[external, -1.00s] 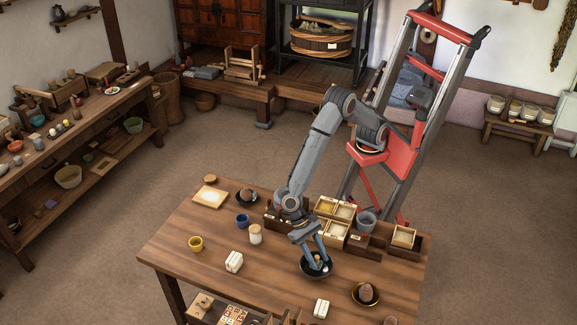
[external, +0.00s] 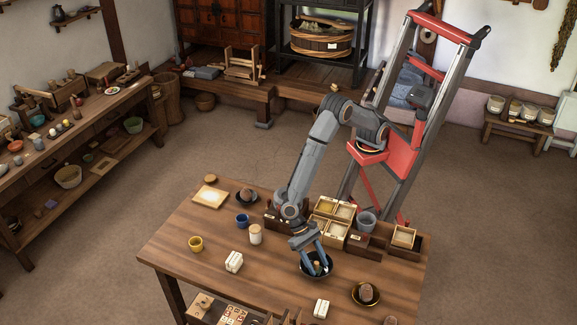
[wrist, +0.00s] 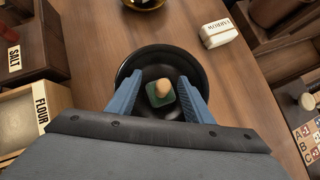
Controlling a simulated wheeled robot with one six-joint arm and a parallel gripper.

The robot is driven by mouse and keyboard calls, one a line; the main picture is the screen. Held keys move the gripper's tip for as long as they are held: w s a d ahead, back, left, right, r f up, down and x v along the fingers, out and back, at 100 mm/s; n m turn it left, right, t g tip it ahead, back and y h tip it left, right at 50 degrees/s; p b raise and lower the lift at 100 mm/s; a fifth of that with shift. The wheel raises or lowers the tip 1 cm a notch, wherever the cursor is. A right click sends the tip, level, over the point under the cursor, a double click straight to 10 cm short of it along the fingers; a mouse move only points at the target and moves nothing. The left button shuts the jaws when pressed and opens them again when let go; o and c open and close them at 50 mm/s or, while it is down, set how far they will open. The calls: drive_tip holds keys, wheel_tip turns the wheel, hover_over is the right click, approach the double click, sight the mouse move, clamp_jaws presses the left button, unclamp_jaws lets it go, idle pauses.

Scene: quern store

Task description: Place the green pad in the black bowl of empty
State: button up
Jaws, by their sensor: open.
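The green pad (wrist: 160,98) lies inside the black bowl (wrist: 126,67), with a pale tan rounded knob (wrist: 163,86) on top of it. In the external view the black bowl (external: 319,276) stands on the table near its front right, and the green of the pad is hard to make out there. My gripper (wrist: 161,80) is open, with one blue finger on each side of the pad and a gap on both sides. In the external view my gripper (external: 318,267) reaches down into the bowl.
A white labelled block (wrist: 219,33) lies near the bowl. A gold-rimmed dish (external: 366,299) with a brown lump stands to the right. Wooden boxes (external: 333,234) and a grey cup (external: 366,222) stand behind. A white jar (external: 255,235) and blue cup (external: 242,221) are left.

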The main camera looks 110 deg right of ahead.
drive_tip(key=shift+r, duration=0.2)
drive_tip(key=b+v, duration=0.1)
drive_tip(key=v, duration=1.1)
